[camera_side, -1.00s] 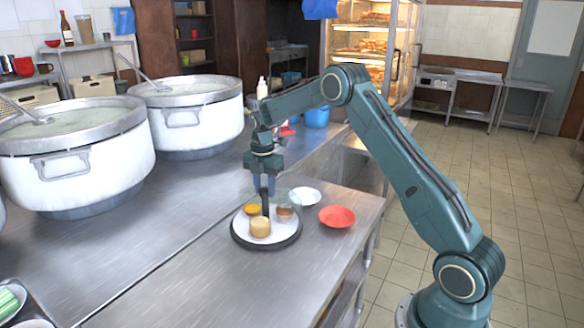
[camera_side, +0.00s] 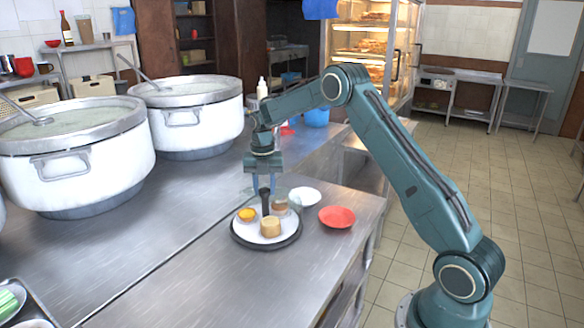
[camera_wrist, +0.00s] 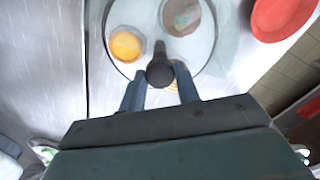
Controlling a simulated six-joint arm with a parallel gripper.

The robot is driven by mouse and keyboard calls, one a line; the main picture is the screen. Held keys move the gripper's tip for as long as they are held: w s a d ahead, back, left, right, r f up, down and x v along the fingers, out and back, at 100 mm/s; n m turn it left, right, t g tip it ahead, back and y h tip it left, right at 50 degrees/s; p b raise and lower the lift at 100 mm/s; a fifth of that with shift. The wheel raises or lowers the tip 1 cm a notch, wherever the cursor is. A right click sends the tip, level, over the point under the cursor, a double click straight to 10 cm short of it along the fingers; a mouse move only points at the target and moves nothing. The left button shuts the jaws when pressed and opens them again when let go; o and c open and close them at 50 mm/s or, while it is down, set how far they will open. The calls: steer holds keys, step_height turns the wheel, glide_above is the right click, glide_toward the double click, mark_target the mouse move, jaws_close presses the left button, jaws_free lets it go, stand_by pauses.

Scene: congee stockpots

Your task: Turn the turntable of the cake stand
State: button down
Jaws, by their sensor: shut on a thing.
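The cake stand (camera_side: 236,236) has a round white turntable with a dark rim and stands on the steel counter. A dark upright post (camera_side: 265,207) rises from its middle; its round top shows in the wrist view (camera_wrist: 160,71). My gripper (camera_side: 264,184) is over the stand with its fingers shut on the post, one finger on each side. On the turntable are an orange-yellow tart (camera_side: 246,214) at left, a tan round cake (camera_side: 270,227) at front and a brown piece (camera_side: 280,206) at back right, seemingly in clear glass. In the wrist view my fingers partly hide the tan cake.
A red plate (camera_side: 337,217) lies right of the stand and a white dish (camera_side: 305,196) behind it. Two large white stockpots (camera_side: 75,170) (camera_side: 195,125) with ladles stand at left. The counter in front of the stand is clear.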

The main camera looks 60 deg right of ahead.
steer(key=shift+r+n, duration=0.1)
steer(key=shift+n, duration=2.5)
steer(key=c, duration=1)
jaws_free()
step_height(320, 180, up, 14)
steer(key=shift+f, duration=0.1)
